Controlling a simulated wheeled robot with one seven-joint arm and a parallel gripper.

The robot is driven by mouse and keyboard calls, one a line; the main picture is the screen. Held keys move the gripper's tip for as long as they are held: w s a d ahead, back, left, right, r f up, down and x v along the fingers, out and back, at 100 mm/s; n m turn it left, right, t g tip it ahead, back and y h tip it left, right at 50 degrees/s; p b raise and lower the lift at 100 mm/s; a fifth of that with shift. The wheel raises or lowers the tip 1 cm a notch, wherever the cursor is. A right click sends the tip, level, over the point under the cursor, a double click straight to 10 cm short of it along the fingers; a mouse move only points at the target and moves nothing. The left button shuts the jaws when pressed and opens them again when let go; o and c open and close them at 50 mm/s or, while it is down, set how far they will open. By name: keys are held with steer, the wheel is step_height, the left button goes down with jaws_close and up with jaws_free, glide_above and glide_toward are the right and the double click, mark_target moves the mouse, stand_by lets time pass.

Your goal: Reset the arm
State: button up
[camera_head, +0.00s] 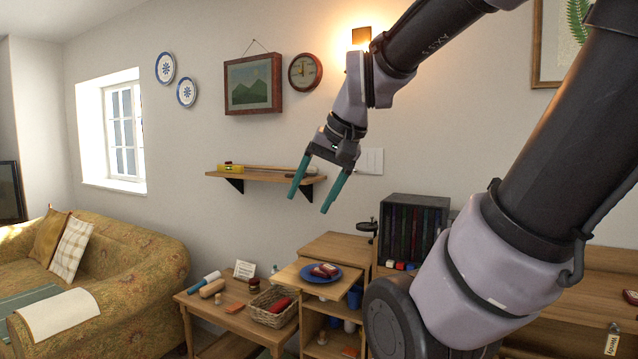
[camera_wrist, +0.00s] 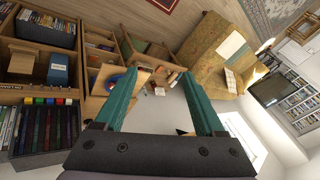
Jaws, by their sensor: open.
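My gripper (camera_head: 313,191) hangs in the upper middle of the head view, in front of the white wall. Its two teal fingers point down and are spread apart with nothing between them. My arm reaches in from the right side. In the wrist view my gripper (camera_wrist: 163,95) shows its two teal fingers apart and empty, with furniture far beyond them. It touches nothing that I can see.
A wall shelf (camera_head: 265,176) is just behind and left of my gripper. Below stand a wooden cabinet (camera_head: 335,247), a blue plate (camera_head: 320,273), a dark DVD rack (camera_head: 413,200) and a low table (camera_head: 215,312) with a basket (camera_head: 271,306). A sofa (camera_head: 140,262) is at left.

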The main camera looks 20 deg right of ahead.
steer(key=shift+s+d+r+n+t+h, duration=0.25)
steer(key=shift+s+r+t, duration=0.1)
steer(key=shift+r, duration=0.2)
steer(key=shift+s+d+r+n+t+h, duration=0.25)
steer(key=shift+r+t, duration=0.1)
steer(key=shift+r, duration=0.15)
stand_by(0.6)
